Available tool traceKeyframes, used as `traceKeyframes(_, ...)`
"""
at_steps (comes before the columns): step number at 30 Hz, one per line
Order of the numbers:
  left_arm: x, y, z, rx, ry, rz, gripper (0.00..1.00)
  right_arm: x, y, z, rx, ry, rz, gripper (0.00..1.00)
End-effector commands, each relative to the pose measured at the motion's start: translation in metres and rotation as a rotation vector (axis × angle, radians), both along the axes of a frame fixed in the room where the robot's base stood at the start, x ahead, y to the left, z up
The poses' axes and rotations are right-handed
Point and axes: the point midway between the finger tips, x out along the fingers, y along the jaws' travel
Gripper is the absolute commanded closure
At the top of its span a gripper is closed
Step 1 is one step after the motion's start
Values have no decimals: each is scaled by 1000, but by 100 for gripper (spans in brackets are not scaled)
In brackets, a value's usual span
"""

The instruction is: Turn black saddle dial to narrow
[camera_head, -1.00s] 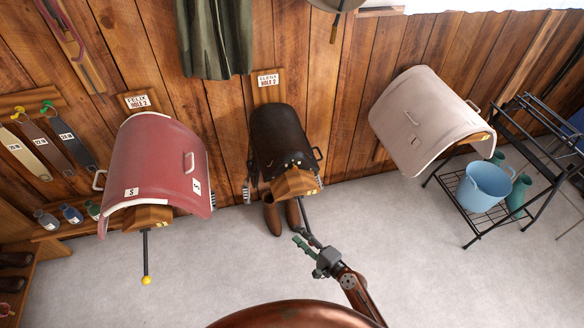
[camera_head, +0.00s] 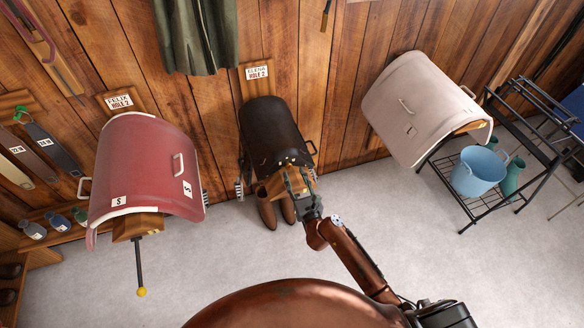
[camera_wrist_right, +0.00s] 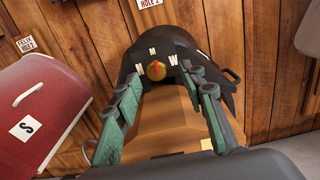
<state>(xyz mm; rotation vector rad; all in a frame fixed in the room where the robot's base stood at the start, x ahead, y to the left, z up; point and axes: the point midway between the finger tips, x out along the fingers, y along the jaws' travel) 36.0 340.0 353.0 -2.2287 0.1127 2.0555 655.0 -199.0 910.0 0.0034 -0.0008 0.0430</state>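The black saddle (camera_head: 272,132) sits on a wooden rack against the plank wall, under a sign (camera_head: 257,72) reading ELENA HOLE 2. In the right wrist view, its brass dial (camera_wrist_right: 156,70) with a red pointer is on the saddle's front. The pointer is roughly upright, toward the label marked M (camera_wrist_right: 152,51). A W label (camera_wrist_right: 172,60) is to its right and a small white label (camera_wrist_right: 138,68) to its left. My right gripper (camera_wrist_right: 157,88) is open; its green fingers spread either side of the dial, apparently not touching it. My left gripper is not in view.
A wooden block (camera_wrist_right: 165,120) lies below the dial, between the fingers. A red saddle (camera_head: 150,165) is on the left and a cream saddle (camera_head: 425,105) on the right. Brown boots (camera_head: 267,212) stand beneath. A black rack (camera_head: 470,205) holds a blue bucket (camera_head: 478,172).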

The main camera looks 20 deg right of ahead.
Motion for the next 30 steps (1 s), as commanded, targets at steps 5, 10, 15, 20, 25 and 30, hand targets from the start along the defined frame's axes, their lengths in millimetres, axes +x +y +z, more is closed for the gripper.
traceKeyframes(5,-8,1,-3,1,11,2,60,29,6,0,-2,0,7,62)
traceKeyframes(10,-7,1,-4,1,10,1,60,41,6,-1,-2,0,7,62)
traceKeyframes(15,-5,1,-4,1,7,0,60,43,6,0,-2,-1,6,62)
traceKeyframes(20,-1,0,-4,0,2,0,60,43,5,0,-3,0,5,64)
traceKeyframes(25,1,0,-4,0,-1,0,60,42,4,0,-3,0,4,76)
traceKeyframes(30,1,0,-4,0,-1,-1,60,42,4,0,-3,0,3,88)
